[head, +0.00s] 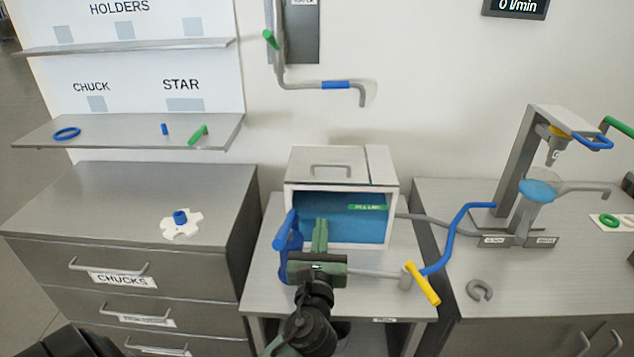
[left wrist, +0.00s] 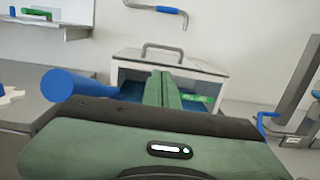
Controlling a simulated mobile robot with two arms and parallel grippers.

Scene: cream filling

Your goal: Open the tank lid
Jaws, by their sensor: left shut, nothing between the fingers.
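The tank (head: 390,215) is a white box with a clear front showing blue liquid and a green label; it stands on the middle cabinet. Its grey lid (head: 310,160) lies flat on top, with a grey bar handle (head: 331,170). The lid and handle also show in the left wrist view, the handle (left wrist: 163,50) beyond the fingers. My left gripper (head: 320,225) is shut and empty in front of the tank, below the lid's level; its green fingers point toward the tank front. My right gripper is not in view; a dark part of me shows at bottom left.
A blue handle (head: 284,232) stands just left of my left gripper. A yellow-handled valve (head: 422,284) and blue pipe (head: 460,236) are to the right. A grey pipe with a blue band (head: 335,85) hangs on the wall above the tank. The left cabinet holds a white piece (head: 180,228).

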